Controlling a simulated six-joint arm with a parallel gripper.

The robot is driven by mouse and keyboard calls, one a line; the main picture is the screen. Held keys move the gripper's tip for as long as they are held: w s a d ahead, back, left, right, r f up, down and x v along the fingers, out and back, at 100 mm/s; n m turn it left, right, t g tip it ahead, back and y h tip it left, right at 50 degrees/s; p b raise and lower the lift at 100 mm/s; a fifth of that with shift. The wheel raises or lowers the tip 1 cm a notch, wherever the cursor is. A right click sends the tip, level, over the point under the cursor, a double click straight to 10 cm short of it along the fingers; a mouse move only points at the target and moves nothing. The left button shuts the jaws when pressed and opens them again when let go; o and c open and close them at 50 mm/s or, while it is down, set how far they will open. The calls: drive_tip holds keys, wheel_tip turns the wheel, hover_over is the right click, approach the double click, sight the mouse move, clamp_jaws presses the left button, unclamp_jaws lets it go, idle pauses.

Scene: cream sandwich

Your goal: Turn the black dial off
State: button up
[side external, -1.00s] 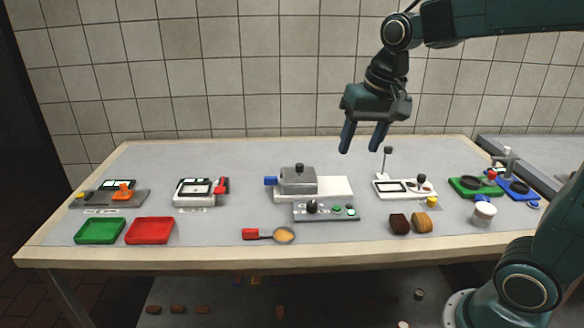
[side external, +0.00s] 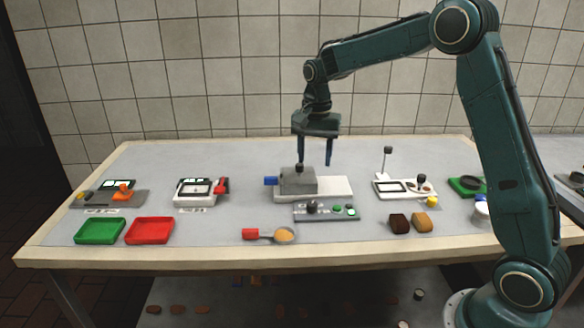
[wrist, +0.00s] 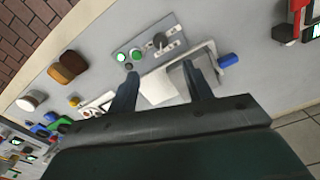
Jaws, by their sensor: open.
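A black dial (side external: 311,207) stands on a grey control panel (side external: 327,218) at the front middle of the table, left of several green and white buttons. The dial also shows in the wrist view (wrist: 160,40), beyond my fingertips. My gripper (side external: 315,164) is open and empty, pointing down above the grey box (side external: 298,184) on the white base behind the panel. In the wrist view its two fingers (wrist: 165,82) are spread apart, and neither touches the dial.
A red-handled spoon (side external: 265,234) lies in front of the panel. A brown and a tan block (side external: 422,222) sit to its right. Green (side external: 100,231) and red (side external: 150,230) trays are at the left. A tall black-topped lever (side external: 388,160) rises at the right.

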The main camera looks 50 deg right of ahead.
sight(312, 203)
drive_tip(key=shift+w+d+f, duration=0.1)
drive_tip(key=shift+w+f, duration=0.05)
drive_tip(key=shift+f, duration=0.05)
drive_tip(key=shift+f, duration=0.1)
drive_tip(key=shift+f, duration=6.8)
drive_tip(key=shift+c, duration=0.4)
drive_tip(key=c, duration=0.9)
